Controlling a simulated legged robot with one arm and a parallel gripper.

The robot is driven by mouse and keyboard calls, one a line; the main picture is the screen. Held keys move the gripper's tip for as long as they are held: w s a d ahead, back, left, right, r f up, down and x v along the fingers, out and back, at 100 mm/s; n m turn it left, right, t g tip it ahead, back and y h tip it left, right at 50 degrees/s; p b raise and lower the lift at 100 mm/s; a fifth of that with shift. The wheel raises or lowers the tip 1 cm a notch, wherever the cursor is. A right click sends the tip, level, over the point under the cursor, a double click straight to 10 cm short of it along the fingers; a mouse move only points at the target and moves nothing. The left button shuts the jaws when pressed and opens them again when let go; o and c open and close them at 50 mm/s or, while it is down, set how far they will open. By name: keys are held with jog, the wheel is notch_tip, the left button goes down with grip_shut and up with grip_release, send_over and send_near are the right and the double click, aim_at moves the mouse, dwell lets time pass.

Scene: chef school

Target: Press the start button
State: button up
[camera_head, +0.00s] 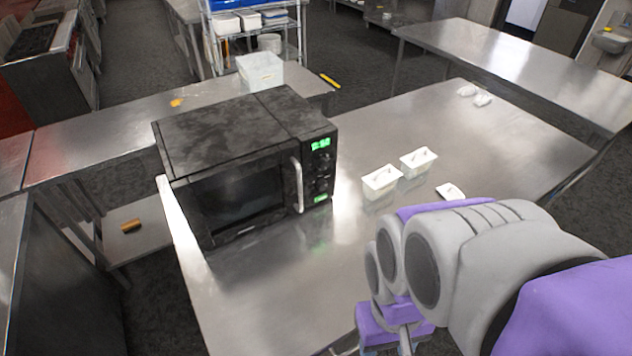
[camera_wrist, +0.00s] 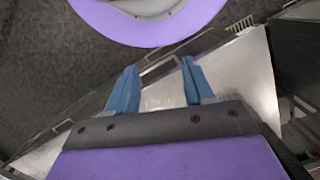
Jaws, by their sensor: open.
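A black microwave (camera_head: 228,165) stands on a steel table, its door shut and its front facing the lower right. Its control panel (camera_head: 320,170) is right of the silver door handle, with a green display at the top. A small green-lit button (camera_head: 320,198) shows at the panel's bottom; I take this for the start button, but its label is too small to read. My gripper (camera_wrist: 157,88) shows two blue fingers, apart and empty, in the wrist view. In the head view my arm is at the lower right, apart from the microwave, and the fingertips are not clearly seen.
The steel table (camera_head: 300,285) is bare in front of the microwave. Two small white containers (camera_head: 382,180) (camera_head: 418,162) and a white piece (camera_head: 450,192) lie right of it. A clear bin (camera_head: 260,71) stands behind. Another steel table (camera_head: 520,65) is at the back right.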

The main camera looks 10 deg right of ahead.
grip_shut()
dwell(1.4)
